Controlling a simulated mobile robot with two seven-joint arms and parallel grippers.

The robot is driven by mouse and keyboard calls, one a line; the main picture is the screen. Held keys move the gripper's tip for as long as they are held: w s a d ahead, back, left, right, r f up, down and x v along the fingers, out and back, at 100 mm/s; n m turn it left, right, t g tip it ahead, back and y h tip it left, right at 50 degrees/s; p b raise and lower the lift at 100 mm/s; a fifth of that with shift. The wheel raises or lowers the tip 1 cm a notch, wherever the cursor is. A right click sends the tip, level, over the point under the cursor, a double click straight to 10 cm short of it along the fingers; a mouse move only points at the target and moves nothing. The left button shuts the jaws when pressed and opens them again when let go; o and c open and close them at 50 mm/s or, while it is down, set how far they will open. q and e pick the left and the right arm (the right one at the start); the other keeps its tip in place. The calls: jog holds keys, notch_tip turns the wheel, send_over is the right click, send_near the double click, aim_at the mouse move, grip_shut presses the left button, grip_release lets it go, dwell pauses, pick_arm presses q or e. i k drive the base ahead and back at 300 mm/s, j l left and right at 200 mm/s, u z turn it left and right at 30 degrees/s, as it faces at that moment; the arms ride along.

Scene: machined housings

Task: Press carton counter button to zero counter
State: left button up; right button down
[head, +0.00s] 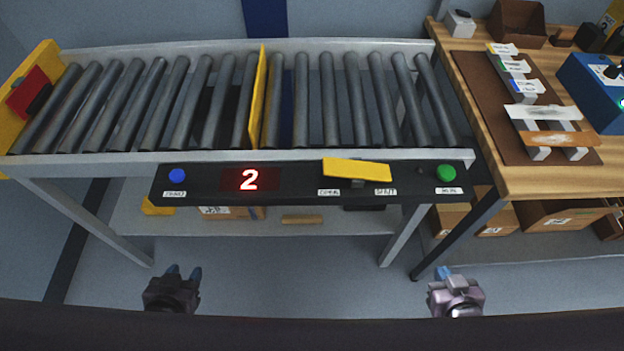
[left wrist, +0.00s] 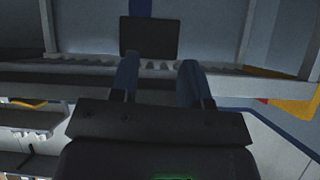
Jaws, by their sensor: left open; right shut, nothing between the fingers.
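The black control panel (head: 300,196) runs along the front of the roller conveyor. A blue button (head: 177,175) sits at its left end above a small label, too small to read surely. The red counter display (head: 249,179) beside it reads 2. A green button (head: 446,173) is at the panel's right end. My left gripper (head: 183,272) is open and empty, apart from the panel and below the blue button in the head view. Its two fingers (left wrist: 158,80) also show in the left wrist view. My right gripper (head: 443,272) is shut and empty, below the green button.
A yellow lever plate (head: 357,169) covers part of the panel between two labels. A yellow divider (head: 257,98) stands among the empty rollers (head: 328,100). A wooden bench (head: 470,120) with labelled parts stands at right. The floor before the conveyor is clear.

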aim_at(177, 177)
jog(key=u, duration=1.05)
